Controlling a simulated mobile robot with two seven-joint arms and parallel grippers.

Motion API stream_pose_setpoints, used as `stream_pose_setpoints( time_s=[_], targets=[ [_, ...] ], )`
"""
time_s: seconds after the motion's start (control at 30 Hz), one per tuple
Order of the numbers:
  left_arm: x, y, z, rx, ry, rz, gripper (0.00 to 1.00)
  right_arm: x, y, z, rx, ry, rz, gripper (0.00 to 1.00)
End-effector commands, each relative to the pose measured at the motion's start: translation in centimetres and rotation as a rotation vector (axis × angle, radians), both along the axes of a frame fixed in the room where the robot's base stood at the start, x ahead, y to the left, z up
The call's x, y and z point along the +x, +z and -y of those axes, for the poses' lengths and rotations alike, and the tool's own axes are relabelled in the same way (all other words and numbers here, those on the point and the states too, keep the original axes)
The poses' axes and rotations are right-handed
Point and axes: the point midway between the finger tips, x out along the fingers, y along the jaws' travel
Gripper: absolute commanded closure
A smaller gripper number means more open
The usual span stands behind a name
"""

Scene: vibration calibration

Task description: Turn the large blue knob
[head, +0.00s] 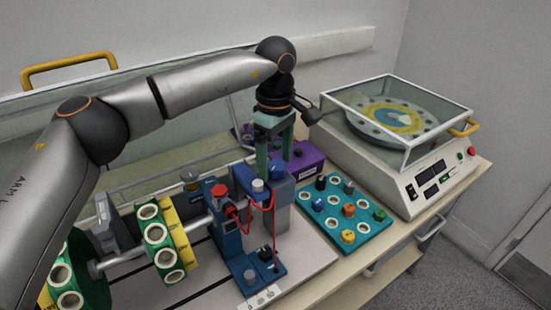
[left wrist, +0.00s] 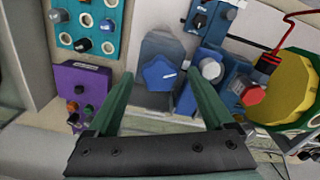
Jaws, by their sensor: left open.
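The large blue knob (left wrist: 158,73) shows in the left wrist view as a lobed blue knob with a white mark, on a grey block (left wrist: 162,45). In the left wrist view the knob lies between the fingertips, with a gap on both sides. No contact shows. My right gripper is not in view.
A blue stand with a red knob (head: 219,190) and red cable is beside the block. A purple box (head: 310,161) is close by. A teal board (head: 368,236) with several knobs lies to the right. A covered turntable machine (head: 405,190) stands behind it. Green-yellow wheels (head: 160,240) are at left.

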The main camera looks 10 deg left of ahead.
Motion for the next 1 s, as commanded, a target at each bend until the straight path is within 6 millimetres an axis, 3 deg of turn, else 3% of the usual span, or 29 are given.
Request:
stream_pose_setpoints(
  time_s=[0.3, 1.0],
  targets=[
    [0.01, -0.22, -0.02, 0.000, 0.000, 0.001, 0.17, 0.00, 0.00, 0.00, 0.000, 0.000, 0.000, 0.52],
    [-0.01, -0.18, 0.00, 0.000, 0.000, 0.000, 0.95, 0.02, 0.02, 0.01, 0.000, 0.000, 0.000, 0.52]
  ],
)
